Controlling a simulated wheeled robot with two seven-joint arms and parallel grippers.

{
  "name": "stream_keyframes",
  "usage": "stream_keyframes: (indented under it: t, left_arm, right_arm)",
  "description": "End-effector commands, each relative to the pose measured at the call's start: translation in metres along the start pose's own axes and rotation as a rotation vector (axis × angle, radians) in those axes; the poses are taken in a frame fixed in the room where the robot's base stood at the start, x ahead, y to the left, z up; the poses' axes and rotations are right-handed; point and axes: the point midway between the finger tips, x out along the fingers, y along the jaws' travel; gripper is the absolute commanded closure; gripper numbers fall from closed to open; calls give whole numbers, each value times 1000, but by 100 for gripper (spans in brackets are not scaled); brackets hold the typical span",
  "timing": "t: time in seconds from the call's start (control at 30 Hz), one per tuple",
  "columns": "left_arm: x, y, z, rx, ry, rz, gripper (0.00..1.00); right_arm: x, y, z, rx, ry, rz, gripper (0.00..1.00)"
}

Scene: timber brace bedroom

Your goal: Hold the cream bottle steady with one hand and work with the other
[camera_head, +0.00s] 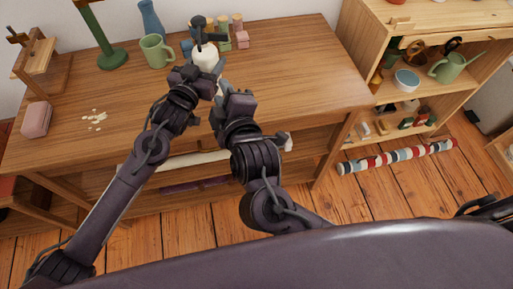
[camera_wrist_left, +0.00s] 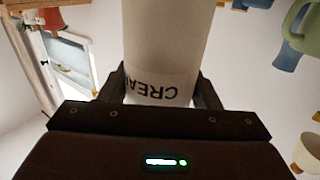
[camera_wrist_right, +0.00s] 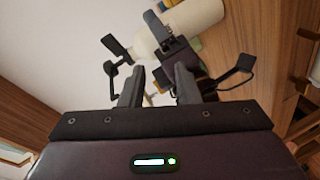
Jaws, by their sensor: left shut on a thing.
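The cream bottle (camera_head: 205,58), white and cylindrical, stands near the back of the wooden table in the head view. Its body fills the top of the left wrist view (camera_wrist_left: 165,45), with the label lettering inverted and cut off. My left gripper (camera_head: 203,73) is shut on the bottle, one finger on each side. Dark parts sit at the bottle's top; their shape is unclear. My right gripper (camera_head: 224,84) is just right of the left one. Its fingers (camera_wrist_right: 168,75) are apart, with the bottle (camera_wrist_right: 195,20) beyond them and no bottle body between them.
A green mug (camera_head: 156,51), blue vase (camera_head: 151,19) and green stand (camera_head: 112,59) are left of the bottle. A pink block (camera_head: 37,119) and pale bits (camera_head: 94,119) lie at left. The table's right half is clear.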

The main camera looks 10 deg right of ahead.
Motion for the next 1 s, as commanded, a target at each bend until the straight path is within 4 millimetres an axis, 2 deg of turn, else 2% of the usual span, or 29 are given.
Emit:
stream_keyframes:
  t: [0.3, 0.6, 0.9, 1.0]
  left_arm:
    - [0, 0, -7, 0, 5, -1, 74]
    - [0, 0, -10, 0, 6, -1, 74]
    - [0, 0, -14, 0, 6, -1, 74]
    - [0, 0, -16, 0, 6, -1, 74]
  right_arm:
    - [9, -45, 45, 283, -103, -220, 71]
    - [1, -84, 90, 497, -252, -378, 71]
    - [-11, -120, 131, 633, -404, -474, 71]
    - [-7, -130, 137, 630, -419, -474, 71]
